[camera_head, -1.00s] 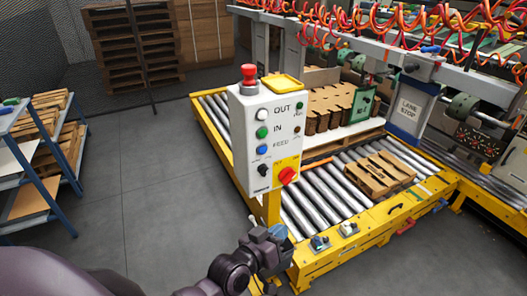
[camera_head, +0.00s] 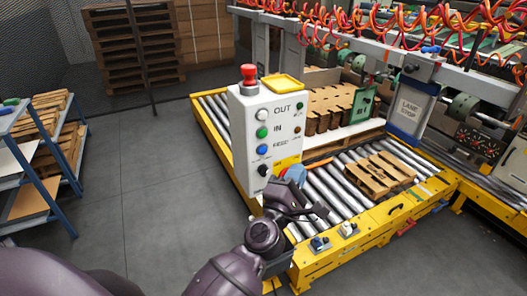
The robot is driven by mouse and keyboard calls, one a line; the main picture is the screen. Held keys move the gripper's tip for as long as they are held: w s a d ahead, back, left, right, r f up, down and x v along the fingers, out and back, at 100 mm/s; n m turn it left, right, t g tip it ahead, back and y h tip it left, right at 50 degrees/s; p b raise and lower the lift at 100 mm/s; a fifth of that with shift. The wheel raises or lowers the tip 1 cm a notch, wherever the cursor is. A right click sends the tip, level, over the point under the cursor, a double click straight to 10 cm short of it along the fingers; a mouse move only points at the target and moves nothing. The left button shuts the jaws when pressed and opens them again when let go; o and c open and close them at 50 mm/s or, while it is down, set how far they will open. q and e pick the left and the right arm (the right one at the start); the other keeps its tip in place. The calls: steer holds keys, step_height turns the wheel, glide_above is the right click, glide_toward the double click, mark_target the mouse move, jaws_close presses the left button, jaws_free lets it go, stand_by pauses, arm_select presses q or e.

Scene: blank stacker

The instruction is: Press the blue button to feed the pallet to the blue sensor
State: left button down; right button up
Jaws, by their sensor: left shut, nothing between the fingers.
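The blue button (camera_head: 262,149) is on the front of the white control box (camera_head: 240,150), below the green IN button and beside the FEED label. A small wooden pallet (camera_head: 378,175) lies on the rollers to the right of the box. A small blue sensor-like part (camera_head: 319,243) sits on the yellow conveyor frame; I cannot tell if it is the blue sensor. My left gripper (camera_head: 294,178) is shut and empty, below and right of the blue button and apart from it. It partly hides the red rotary switch and lower panel. My right gripper is not in view.
A red mushroom button (camera_head: 248,75) tops the box. White (camera_head: 262,115), green (camera_head: 262,132) and black (camera_head: 263,170) controls surround the blue button. Stacked brown blanks (camera_head: 330,107) stand behind the box. A blue rack (camera_head: 38,175) is at left, with clear floor between.

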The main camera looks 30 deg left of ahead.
mark_target(263, 150)
arm_select(q)
steer(key=a+f+n+g+y, duration=0.1)
steer(key=n, duration=0.1)
steer(key=f+n+g+y, duration=0.1)
steer(key=n, duration=0.2)
steer(key=a+f+n+y, duration=0.1)
steer(key=n, duration=0.2)
steer(key=shift+w+a+g, duration=0.2)
steer(key=shift+a+g, duration=0.15)
steer(key=shift+g, duration=0.05)
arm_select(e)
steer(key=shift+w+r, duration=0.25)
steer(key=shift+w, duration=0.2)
arm_select(q)
steer(key=shift+a, duration=0.1)
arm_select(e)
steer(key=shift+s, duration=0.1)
arm_select(q)
steer(key=w+a, duration=0.1)
steer(key=a, duration=0.1)
steer(key=w+a, duration=0.2)
steer(key=a, duration=0.1)
steer(key=w+a, duration=0.1)
steer(key=a, duration=0.1)
steer(key=shift+w+a, duration=0.15)
steer(key=shift+w, duration=0.15)
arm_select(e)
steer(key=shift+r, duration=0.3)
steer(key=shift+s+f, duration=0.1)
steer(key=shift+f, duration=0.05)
